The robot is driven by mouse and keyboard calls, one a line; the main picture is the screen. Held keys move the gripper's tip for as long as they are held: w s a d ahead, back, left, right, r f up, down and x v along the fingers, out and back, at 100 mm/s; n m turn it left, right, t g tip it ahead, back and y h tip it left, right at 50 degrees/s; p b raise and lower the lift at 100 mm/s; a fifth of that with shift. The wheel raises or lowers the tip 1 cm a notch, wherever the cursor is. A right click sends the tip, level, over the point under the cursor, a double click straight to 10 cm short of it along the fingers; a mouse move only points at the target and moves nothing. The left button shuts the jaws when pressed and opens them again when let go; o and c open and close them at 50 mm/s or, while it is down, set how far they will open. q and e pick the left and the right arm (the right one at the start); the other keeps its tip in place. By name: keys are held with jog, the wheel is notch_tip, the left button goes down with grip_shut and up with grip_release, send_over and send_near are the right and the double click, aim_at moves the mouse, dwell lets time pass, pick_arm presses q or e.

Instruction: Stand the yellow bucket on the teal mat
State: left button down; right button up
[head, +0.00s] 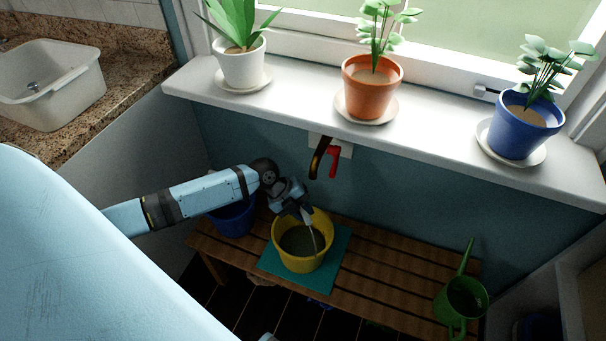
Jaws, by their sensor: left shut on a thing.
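The yellow bucket (299,264) is upright over the teal mat (337,253), which lies on the slatted wooden bench. The mat shows on both sides of the bucket and in front of it. I cannot tell whether the bucket's base touches the mat or hangs slightly above it. My left gripper (307,214) reaches in from the left and is shut on the bucket at its back rim. The fingertips are small and partly hidden. My right gripper is not in view.
A blue bucket (232,222) stands left, partly behind my left arm. A tap with a red handle (333,163) juts from the wall above. A green watering can (464,299) stands at the bench's right end. Potted plants line the windowsill (435,142). Bench slats (385,275) right of the mat are clear.

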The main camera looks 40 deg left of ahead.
pick_arm(q)
jog(key=shift+f, duration=0.35)
jog(key=c, duration=1)
grip_release()
jog(key=shift+f, duration=0.1)
jog(key=p+v, duration=0.1)
jog(key=v, duration=1.1)
jog(key=s+d+f+n+t, duration=0.2)
jog(key=s+d+f+n, duration=0.1)
jog(key=d+n, duration=0.25)
jog(key=s+d+f+n+t, duration=0.1)
jog(key=s+d+f+n, duration=0.25)
jog(key=d, duration=0.25)
jog(key=s+d+n+t+y, duration=0.1)
jog(key=s+d+n, duration=0.1)
jog(key=n, duration=0.2)
jog(key=s+d+r+n+t+y, duration=0.1)
jog(key=s+d+n+t, duration=0.1)
jog(key=n, duration=0.3)
jog(key=s+d+r+n+t+y, duration=0.1)
jog(key=s+d+n+t, duration=0.1)
jog(key=d+n, duration=0.1)
jog(key=shift+r+n, duration=0.2)
jog(key=shift+n, duration=0.6)
